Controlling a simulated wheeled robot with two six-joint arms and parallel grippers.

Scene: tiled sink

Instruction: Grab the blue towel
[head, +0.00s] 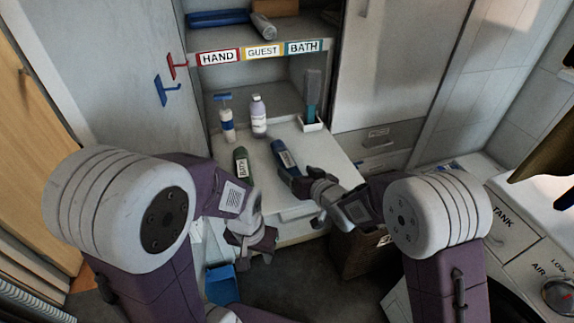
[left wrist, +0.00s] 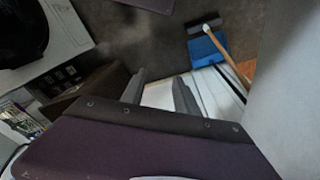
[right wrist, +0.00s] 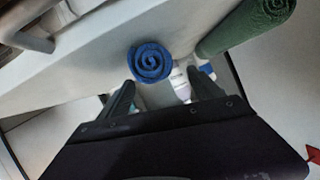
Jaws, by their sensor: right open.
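A rolled blue towel (head: 284,154) with a pale label lies on the white counter. Its spiral end (right wrist: 151,62) faces the camera in the right wrist view. My right gripper (head: 289,177) is open at the near end of this towel. In its wrist view the fingers stand apart, with the roll end just beyond and between them; I cannot tell if they touch it. My left gripper (head: 262,252) is low in front of the counter, away from the towel. In the left wrist view its fingers (left wrist: 158,92) are apart with nothing between them.
A green rolled towel (head: 241,167) lies left of the blue one. A pump bottle (head: 227,125), a lilac bottle (head: 259,117) and a brush in a holder (head: 312,100) stand behind. Another blue roll (head: 217,18) is on the upper shelf. A blue dustpan (left wrist: 206,48) is on the floor.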

